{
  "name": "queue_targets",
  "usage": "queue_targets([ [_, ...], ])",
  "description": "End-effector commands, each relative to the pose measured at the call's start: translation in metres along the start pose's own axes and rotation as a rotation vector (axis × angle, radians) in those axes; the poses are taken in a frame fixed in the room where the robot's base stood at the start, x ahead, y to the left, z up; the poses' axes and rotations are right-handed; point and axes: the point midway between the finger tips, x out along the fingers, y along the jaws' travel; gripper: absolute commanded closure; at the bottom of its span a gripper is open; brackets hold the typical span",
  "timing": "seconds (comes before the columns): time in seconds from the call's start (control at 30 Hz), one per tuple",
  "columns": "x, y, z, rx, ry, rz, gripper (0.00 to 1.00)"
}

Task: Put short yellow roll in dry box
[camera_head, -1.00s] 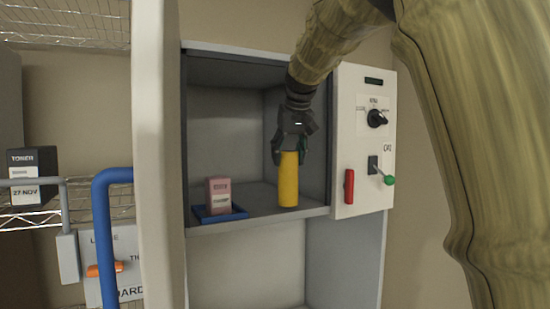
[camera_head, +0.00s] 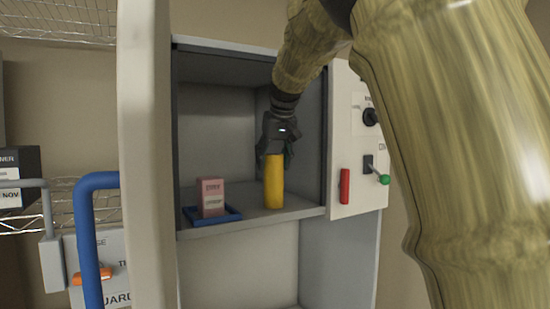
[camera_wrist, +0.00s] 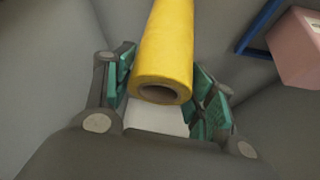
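The short yellow roll (camera_head: 274,184) stands upright on the floor of the grey open-fronted compartment (camera_head: 218,120), right of its middle. This may be the dry box; no label names it. My gripper (camera_head: 274,160) reaches in from above, at the roll's top. In the wrist view, the roll (camera_wrist: 165,50) shows its hollow end between my gripper's green-padded fingers (camera_wrist: 165,95). The fingers look spread, with small gaps beside the roll. Contact on the far side cannot be seen.
A pink box (camera_head: 210,198) sits on a blue tray (camera_head: 232,217) left of the roll. A control panel (camera_head: 345,90) with a knob, red handle and green-tipped lever borders the opening on the right. A pale upright panel (camera_head: 145,150) and blue pipe (camera_head: 98,181) stand left.

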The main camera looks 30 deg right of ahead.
Motion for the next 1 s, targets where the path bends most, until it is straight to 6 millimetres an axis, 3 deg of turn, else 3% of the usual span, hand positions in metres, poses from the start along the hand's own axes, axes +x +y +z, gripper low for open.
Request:
queue_targets([
  [0.63,-0.003,0.003,0.0,0.003,0.003,0.002,0.28],
  [1.0,-0.018,0.003,-0.009,0.003,0.003,0.001,0.28],
])
